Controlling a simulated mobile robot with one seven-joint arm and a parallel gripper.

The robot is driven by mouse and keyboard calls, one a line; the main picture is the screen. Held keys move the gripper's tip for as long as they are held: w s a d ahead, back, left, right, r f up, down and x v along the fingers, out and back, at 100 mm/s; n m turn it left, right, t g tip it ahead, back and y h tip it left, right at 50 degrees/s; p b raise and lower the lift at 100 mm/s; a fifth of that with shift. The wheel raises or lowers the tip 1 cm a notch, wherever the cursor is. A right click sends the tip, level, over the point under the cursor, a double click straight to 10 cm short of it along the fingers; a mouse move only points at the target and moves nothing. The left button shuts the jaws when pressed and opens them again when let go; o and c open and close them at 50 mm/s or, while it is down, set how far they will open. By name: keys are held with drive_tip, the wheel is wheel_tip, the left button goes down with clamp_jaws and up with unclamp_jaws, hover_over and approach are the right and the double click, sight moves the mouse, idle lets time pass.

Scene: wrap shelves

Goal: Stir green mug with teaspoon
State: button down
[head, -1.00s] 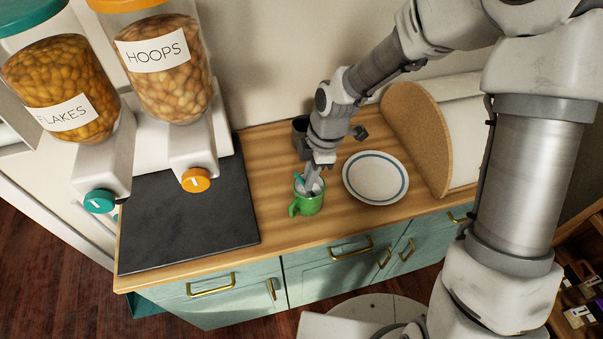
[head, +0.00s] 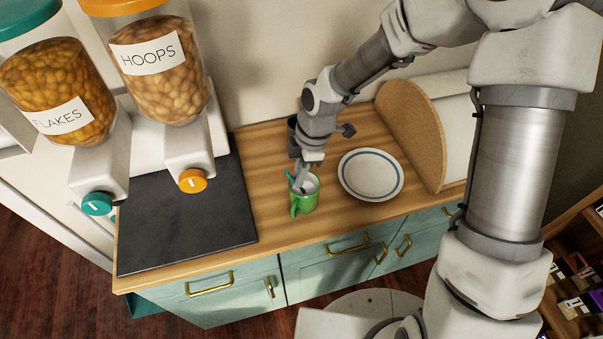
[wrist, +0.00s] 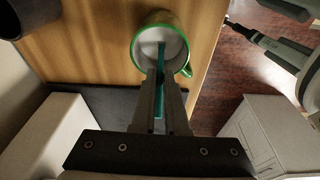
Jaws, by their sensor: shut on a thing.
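The green mug (head: 304,202) stands upright on the wooden counter, left of the plate; its pale inside shows in the wrist view, where its green rim (wrist: 184,42) is near the top. My gripper (head: 301,178) is directly above the mug. In the wrist view my gripper (wrist: 160,82) is shut on the teal teaspoon (wrist: 161,54), whose far end reaches into the mug. A bit of the teaspoon (head: 289,176) shows at the mug's rim in the head view. The bowl of the spoon cannot be made out.
A white plate with a blue ring (head: 370,174) lies right of the mug. A dark cup (head: 293,128) stands behind my gripper. A black slab (head: 185,222) and cereal dispensers (head: 160,70) are at left. A rounded bread bin (head: 415,130) is at right.

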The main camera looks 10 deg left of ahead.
drive_tip(key=shift+r, duration=0.1)
drive_tip(key=s+a+r+p, duration=0.1)
drive_tip(key=a+r+p, duration=0.2)
drive_tip(key=r+p, duration=0.3)
drive_tip(key=shift+s+a+r, duration=0.2)
drive_tip(key=shift+s+r, duration=0.1)
drive_tip(key=shift+r, duration=1)
drive_tip(key=shift+r+p, duration=0.15)
drive_tip(key=shift+p, duration=0.2)
wheel_tip(320, 180, up, 5)
drive_tip(key=p, duration=0.4)
